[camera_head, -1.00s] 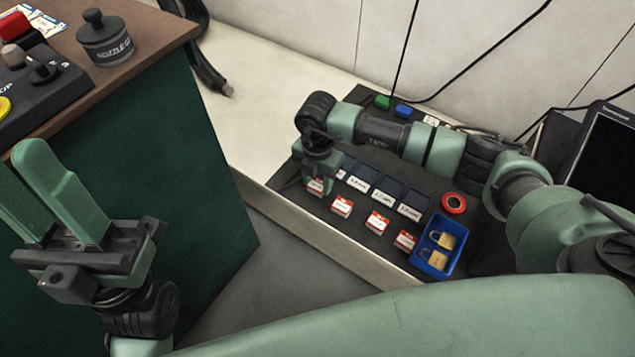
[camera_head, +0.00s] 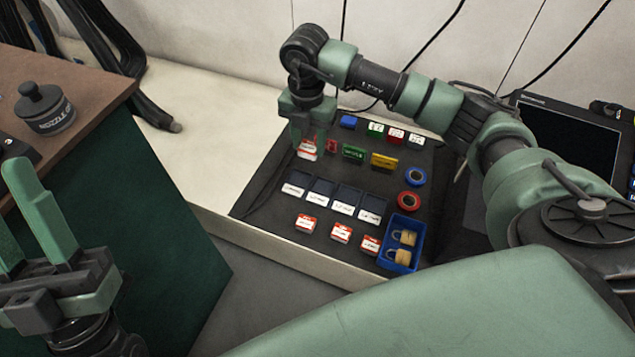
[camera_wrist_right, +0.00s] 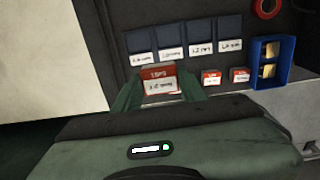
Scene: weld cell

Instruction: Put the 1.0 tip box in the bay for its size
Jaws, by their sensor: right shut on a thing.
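My right gripper (camera_head: 307,140) is shut on a red-and-white tip box (camera_head: 307,152). In the wrist view the box (camera_wrist_right: 160,80) sits between the green fingers, label showing but too blurred to read surely. Four dark bays with white labels stand in a row: first (camera_head: 297,178), second (camera_head: 322,187), third (camera_head: 348,196), fourth (camera_head: 374,204). They look empty, and their sizes are hard to read. In the head view the held box appears beyond the first two bays. My left gripper (camera_head: 25,220) is open and empty at the lower left.
Three similar boxes (camera_head: 305,223) (camera_head: 341,233) (camera_head: 370,245) lie in front of the bays. A blue bin (camera_head: 417,232) with padlocks stands at right. Red (camera_head: 408,200) and blue (camera_head: 415,176) rolls and several coloured blocks (camera_head: 384,161) lie behind. A brown-topped bench (camera_head: 90,85) is at left.

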